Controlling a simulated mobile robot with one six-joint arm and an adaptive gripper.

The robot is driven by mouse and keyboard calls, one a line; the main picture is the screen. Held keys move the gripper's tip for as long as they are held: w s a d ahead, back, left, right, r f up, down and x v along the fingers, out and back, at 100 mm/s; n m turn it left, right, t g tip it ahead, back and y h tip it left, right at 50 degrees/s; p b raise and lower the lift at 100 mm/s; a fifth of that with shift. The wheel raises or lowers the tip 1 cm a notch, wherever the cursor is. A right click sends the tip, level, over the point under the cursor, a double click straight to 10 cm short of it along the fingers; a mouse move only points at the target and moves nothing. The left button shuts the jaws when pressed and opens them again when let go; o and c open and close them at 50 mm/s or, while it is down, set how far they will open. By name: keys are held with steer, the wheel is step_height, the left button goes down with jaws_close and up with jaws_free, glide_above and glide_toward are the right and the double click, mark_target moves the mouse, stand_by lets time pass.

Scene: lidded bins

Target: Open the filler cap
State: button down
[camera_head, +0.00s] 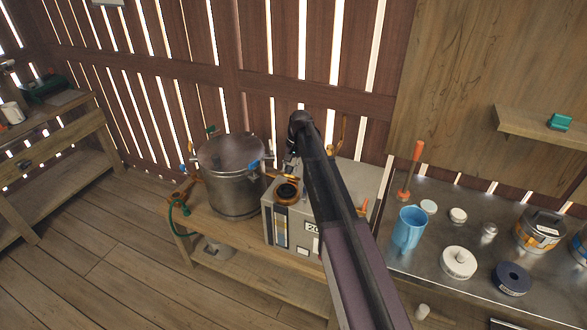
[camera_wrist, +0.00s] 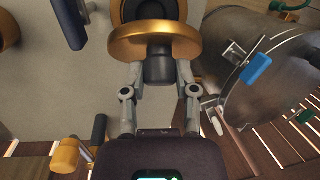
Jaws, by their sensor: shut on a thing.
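The filler cap (camera_wrist: 153,46) is a brass-coloured disc with a dark knob (camera_wrist: 158,70) in the wrist view. My gripper (camera_wrist: 158,78) is shut on the knob, one fingertip on each side. Beyond the cap, part of the filler neck's brass ring (camera_wrist: 194,9) and a dark opening show, so the cap looks tilted up from the neck. In the head view the neck (camera_head: 287,193) shows as an orange ring with a dark centre on top of the beige box (camera_head: 283,232). My gripper (camera_head: 291,166) is just behind it, partly hidden by my arm.
A lidded metal pot (camera_head: 232,178) with blue clips stands close to the left of the box. On the right a metal counter (camera_head: 455,215) holds a blue jug (camera_head: 408,227), white lids and tins. A slatted wall (camera_head: 225,60) stands behind.

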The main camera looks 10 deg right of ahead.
steer(key=shift+w+d+r, duration=0.2)
steer(key=shift+w+d, duration=0.35)
steer(key=shift+w, duration=0.25)
steer(key=shift+w+d+f, duration=0.2)
steer(key=shift+w+d, duration=0.6)
steer(key=shift+w, duration=0.3)
steer(key=shift+c, duration=1.9)
jaws_free()
steer(key=shift+d, duration=0.15)
steer(key=shift+a, duration=0.2)
steer(key=shift+w, duration=0.1)
